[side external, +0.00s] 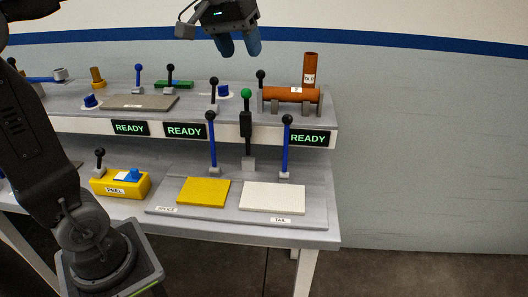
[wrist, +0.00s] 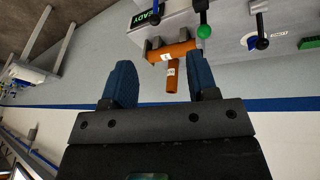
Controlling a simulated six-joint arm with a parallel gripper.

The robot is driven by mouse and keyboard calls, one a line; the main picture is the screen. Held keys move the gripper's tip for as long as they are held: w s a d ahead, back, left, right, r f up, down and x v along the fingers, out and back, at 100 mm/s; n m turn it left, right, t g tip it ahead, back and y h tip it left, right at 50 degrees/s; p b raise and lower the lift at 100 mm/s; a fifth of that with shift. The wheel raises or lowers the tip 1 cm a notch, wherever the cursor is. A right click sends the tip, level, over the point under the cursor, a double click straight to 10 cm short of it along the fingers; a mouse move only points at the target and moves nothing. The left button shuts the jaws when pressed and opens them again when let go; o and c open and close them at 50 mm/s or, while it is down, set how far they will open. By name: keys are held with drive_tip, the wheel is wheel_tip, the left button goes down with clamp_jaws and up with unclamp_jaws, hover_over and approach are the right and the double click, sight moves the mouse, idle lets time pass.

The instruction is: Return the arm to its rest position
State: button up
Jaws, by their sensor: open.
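My gripper (side external: 239,46) is high above the back shelf of the bench, with its blue fingers pointing down. In the wrist view, my gripper (wrist: 160,85) has its two fingers apart with nothing between them. It is clear of everything on the bench. My dark arm stands at the left of the side view, and the part of it that links to the gripper is out of frame.
A grey bench (side external: 325,215) has a raised shelf with green READY signs (side external: 185,130). Several upright levers, including a green-knobbed one (side external: 246,93), rise from it. An orange tube (side external: 310,68) stands behind a lying one (side external: 290,94). Yellow (side external: 203,192) and white (side external: 272,197) plates lie in front.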

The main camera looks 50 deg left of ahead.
drive_tip(key=s+d+f+m+t, duration=0.1)
drive_tip(key=s+d+f+m, duration=0.1)
drive_tip(key=s+f, duration=0.5)
drive_tip(key=s+d+f+m, duration=0.3)
drive_tip(key=s+d+f, duration=0.1)
drive_tip(key=s+f, duration=0.4)
drive_tip(key=shift+s+t, duration=0.4)
drive_tip(key=shift+s, duration=0.35)
drive_tip(key=shift+c, duration=0.3)
